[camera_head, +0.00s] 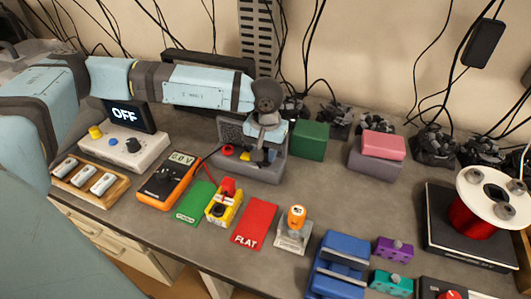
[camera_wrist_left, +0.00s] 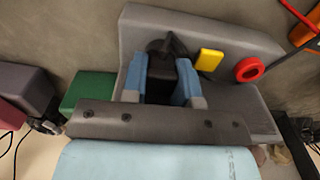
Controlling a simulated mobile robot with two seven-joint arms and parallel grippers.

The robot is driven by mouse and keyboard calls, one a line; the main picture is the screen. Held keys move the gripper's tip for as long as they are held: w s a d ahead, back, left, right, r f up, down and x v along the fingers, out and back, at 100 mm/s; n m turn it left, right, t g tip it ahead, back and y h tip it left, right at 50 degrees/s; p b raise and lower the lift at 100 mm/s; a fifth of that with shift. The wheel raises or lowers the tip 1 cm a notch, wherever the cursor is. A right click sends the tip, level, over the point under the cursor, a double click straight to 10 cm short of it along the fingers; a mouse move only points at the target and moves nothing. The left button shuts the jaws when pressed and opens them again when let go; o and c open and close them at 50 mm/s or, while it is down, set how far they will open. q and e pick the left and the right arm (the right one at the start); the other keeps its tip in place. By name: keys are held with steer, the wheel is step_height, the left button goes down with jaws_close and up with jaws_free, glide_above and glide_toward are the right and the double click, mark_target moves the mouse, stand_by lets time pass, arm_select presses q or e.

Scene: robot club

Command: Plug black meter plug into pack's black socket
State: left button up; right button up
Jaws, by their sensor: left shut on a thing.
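My left gripper (camera_head: 262,155) reaches down over the grey slotted block (camera_head: 252,173) behind the middle of the table. In the left wrist view my left gripper (camera_wrist_left: 170,90) has its blue fingers shut on the black plug (camera_wrist_left: 184,82). I cannot tell whether the plug touches the block. The block carries a yellow tab and a red ring (camera_wrist_left: 250,69). The orange meter (camera_head: 166,182) reads 0.0 V. A yellow pack-like thing (camera_head: 222,208) with a red top stands in front of the block; its sockets are too small to make out. My right gripper is out of view.
Green (camera_head: 195,202) and red FLAT (camera_head: 254,223) cards flank the yellow thing. An orange-topped stand (camera_head: 294,230) and blue block (camera_head: 338,265) lie to the right. A grey box reading OFF (camera_head: 122,147) and a wooden tray (camera_head: 88,183) are left.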

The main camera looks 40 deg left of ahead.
mark_target(266, 149)
arm_select(q)
steer(key=shift+r+p, duration=0.35)
steer(key=shift+r, duration=0.45)
steer(key=shift+r, duration=0.4)
stand_by(0.5)
steer(key=shift+r+p, duration=0.75)
steer(key=shift+r, duration=0.9)
